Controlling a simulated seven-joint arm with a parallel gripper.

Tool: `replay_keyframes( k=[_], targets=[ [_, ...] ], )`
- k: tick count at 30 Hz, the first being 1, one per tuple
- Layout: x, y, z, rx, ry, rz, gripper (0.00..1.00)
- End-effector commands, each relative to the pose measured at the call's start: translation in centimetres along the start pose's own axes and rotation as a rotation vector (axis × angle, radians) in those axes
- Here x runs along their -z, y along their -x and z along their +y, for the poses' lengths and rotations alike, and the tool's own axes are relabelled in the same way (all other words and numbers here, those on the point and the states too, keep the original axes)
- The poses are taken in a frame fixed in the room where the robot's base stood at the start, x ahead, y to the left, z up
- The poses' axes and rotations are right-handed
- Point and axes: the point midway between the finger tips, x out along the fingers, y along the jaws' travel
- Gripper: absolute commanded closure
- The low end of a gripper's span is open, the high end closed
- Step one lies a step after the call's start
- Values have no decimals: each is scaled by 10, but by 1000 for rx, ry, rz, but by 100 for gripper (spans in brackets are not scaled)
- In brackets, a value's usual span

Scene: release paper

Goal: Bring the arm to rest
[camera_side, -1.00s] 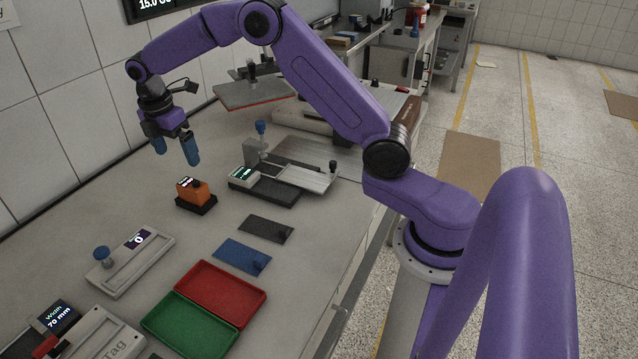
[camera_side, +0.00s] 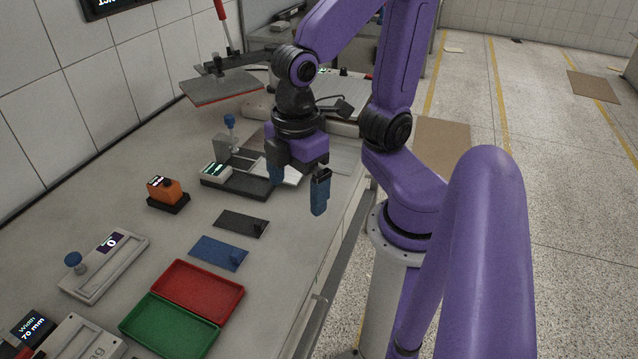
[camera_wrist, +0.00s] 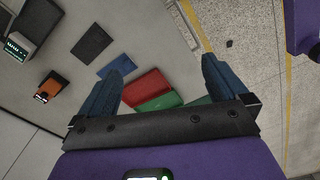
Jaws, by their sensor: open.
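My gripper (camera_side: 298,190) hangs fingers-down above the right edge of the workbench (camera_side: 100,208) in the side view. Its blue fingers are wide apart with nothing between them. In the wrist view my gripper (camera_wrist: 160,85) also shows open and empty, with the bench and part of the floor below it.
A red tray (camera_side: 198,288) and a green tray (camera_side: 170,325) lie on the bench. A blue plate (camera_side: 217,252), a dark plate (camera_side: 240,223) and an orange device (camera_side: 165,191) are nearby. A grey device with a sliding platform (camera_side: 240,178) stands behind my gripper.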

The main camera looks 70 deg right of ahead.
Motion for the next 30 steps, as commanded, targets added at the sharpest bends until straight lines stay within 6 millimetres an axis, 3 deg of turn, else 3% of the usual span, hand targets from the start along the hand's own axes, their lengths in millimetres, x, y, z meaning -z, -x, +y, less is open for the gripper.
replay_keyframes(
  k=[3, 7, 30],
  targets=[
    [-22, -4, -15, 6, -25, 4, 0],
    [-31, -7, -21, 10, -40, 5, 0],
    [-31, -7, -21, 10, -41, 4, 0]
  ],
)
